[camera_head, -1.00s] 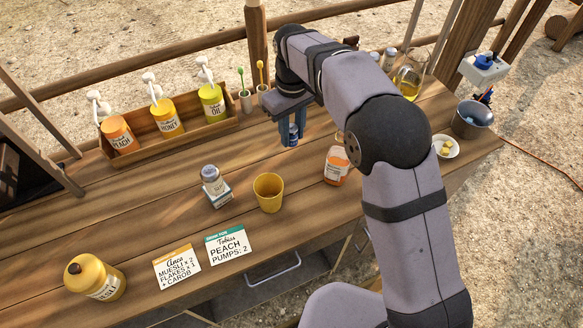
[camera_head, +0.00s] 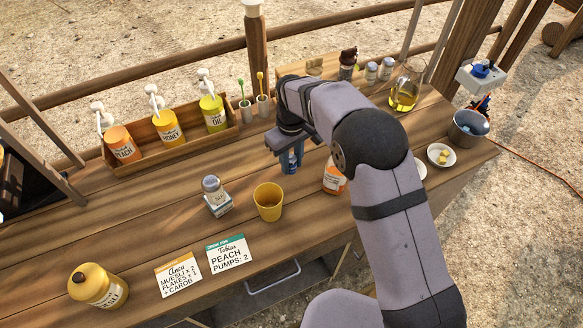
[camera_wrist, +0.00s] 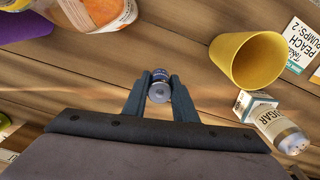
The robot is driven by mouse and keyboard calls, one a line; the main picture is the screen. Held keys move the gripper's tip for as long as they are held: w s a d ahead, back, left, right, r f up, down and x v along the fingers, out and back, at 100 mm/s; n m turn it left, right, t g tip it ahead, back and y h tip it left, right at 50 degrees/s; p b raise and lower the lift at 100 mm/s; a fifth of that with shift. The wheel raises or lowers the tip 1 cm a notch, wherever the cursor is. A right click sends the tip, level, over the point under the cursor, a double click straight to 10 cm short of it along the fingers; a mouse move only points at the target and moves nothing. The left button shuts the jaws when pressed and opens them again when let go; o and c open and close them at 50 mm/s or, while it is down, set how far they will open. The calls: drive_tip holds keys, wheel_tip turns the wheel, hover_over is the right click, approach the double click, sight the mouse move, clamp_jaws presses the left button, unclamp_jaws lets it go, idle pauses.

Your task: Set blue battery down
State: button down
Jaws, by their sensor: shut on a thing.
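A small blue battery with a silver end (camera_wrist: 159,86) sits between the two fingers of my gripper (camera_wrist: 160,93) in the wrist view. The fingers are shut on its sides, and its end faces the camera. In the head view my gripper (camera_head: 291,164) points down over the wooden counter (camera_head: 150,222), behind and a little right of the yellow cup (camera_head: 268,203). The battery is mostly hidden by the fingers there. I cannot tell whether its lower end touches the counter.
An orange-labelled jar (camera_head: 334,179) stands close right of my gripper. A sugar shaker (camera_head: 214,196) stands left of the cup. Two order cards (camera_head: 228,254) lie in front. A wooden rack (camera_head: 190,146) of pump bottles is at back left. The counter left of my gripper is clear.

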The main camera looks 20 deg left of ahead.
sight(292, 170)
drive_tip(key=shift+f+p, duration=0.6)
drive_tip(key=shift+f, duration=1.25)
drive_tip(key=shift+f, duration=0.15)
drive_tip(key=c, duration=1.4)
unclamp_jaws()
drive_tip(key=shift+c, duration=0.2)
wheel_tip(292, 170, up, 12)
drive_tip(key=b, duration=0.3)
drive_tip(key=shift+b, duration=0.35)
